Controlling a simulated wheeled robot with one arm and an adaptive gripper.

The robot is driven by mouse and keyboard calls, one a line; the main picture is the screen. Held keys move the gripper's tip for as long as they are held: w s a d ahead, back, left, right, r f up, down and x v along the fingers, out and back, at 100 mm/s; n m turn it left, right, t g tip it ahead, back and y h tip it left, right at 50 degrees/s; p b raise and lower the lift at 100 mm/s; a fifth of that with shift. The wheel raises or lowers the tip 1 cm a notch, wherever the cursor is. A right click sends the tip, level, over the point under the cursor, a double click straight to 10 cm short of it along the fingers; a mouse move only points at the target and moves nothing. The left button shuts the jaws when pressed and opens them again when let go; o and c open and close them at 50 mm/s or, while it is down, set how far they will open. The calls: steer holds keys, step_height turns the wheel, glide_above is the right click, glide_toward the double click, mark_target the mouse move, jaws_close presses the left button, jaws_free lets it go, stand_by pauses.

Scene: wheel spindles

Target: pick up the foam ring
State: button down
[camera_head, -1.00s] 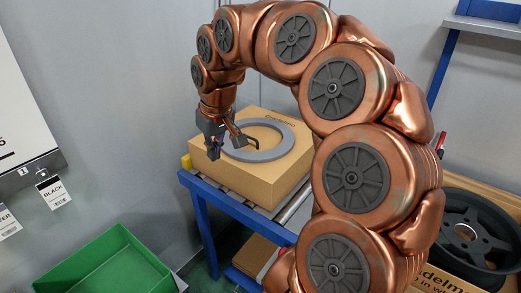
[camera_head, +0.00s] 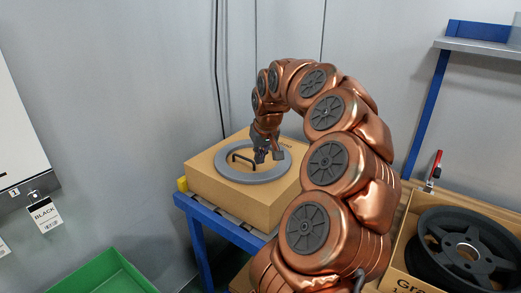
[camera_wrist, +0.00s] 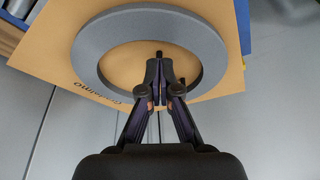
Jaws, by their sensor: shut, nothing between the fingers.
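The foam ring (camera_head: 245,178) is flat and grey and lies on top of a cardboard box (camera_head: 235,205) in the head view. It also shows in the wrist view (camera_wrist: 88,62), where its whole outline is visible except the part behind my fingers. My gripper (camera_head: 268,156) is over the ring in the head view. In the wrist view my gripper (camera_wrist: 160,82) is shut and empty, its fingers crossing the ring's near band and its tips seen against the hole. Whether the fingers touch the ring or box cannot be told.
The box sits on a blue-framed stand (camera_head: 222,222) by the grey wall. A green bin (camera_head: 105,275) is at the lower left. A black wheel (camera_head: 470,243) lies in an open carton at the right. A blue-posted shelf (camera_head: 480,45) stands behind it.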

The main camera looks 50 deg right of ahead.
mark_target(263, 181)
steer(key=shift+p+x, duration=0.45)
steer(key=shift+x, duration=2.3)
steer(key=shift+s+a+f+b, duration=0.15)
steer(key=shift+s+a+b, duration=0.2)
steer(key=shift+s+b, duration=0.55)
steer(key=s+b, duration=0.1)
steer(key=b, duration=0.1)
steer(key=s+a+b, duration=0.1)
steer(key=shift+s+a+b, duration=0.2)
steer(key=shift+s+b, duration=0.2)
steer(key=shift+s+a+r, duration=0.15)
steer(key=shift+r, duration=0.05)
